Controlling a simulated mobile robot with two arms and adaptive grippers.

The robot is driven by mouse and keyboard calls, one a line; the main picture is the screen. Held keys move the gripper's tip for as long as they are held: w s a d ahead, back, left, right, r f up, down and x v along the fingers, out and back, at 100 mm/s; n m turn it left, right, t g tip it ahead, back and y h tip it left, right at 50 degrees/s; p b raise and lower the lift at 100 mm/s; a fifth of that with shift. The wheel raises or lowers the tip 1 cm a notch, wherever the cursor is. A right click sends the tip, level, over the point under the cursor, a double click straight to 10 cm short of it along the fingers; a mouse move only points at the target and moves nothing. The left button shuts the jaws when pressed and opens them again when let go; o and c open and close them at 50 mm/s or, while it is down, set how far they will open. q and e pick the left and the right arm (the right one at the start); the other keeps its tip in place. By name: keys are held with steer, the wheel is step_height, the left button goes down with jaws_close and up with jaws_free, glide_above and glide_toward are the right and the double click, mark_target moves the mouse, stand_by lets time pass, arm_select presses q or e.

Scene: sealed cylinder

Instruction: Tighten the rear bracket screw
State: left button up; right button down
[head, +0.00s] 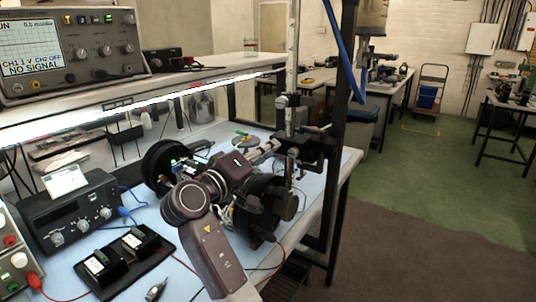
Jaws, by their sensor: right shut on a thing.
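An opened cylinder assembly lies on the blue bench mat. It has a black round end (166,166) at the left and another black round end (262,204) at the right, with parts and wires between. My right gripper (264,148) is beyond the wrist, above the far side of this assembly. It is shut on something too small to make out. My arm hides much of the middle of the assembly. I cannot make out the rear bracket or its screw. My left gripper is not in view.
A clamp stand (291,110) rises close to my right gripper. A black tray (123,262) with two modules, a dark instrument (72,215) and red and blue leads crowd the left. A round disc with a green-handled item (242,136) lies behind. A lit shelf overhangs the back.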

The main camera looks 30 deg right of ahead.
steer(key=shift+f, duration=0.3)
steer(key=c, duration=2.1)
jaws_free()
steer(key=shift+a, duration=0.1)
steer(key=o, duration=0.3)
steer(key=shift+r, duration=0.2)
steer(key=shift+a, duration=0.1)
steer(key=v, duration=0.7)
steer(key=shift+a, duration=0.25)
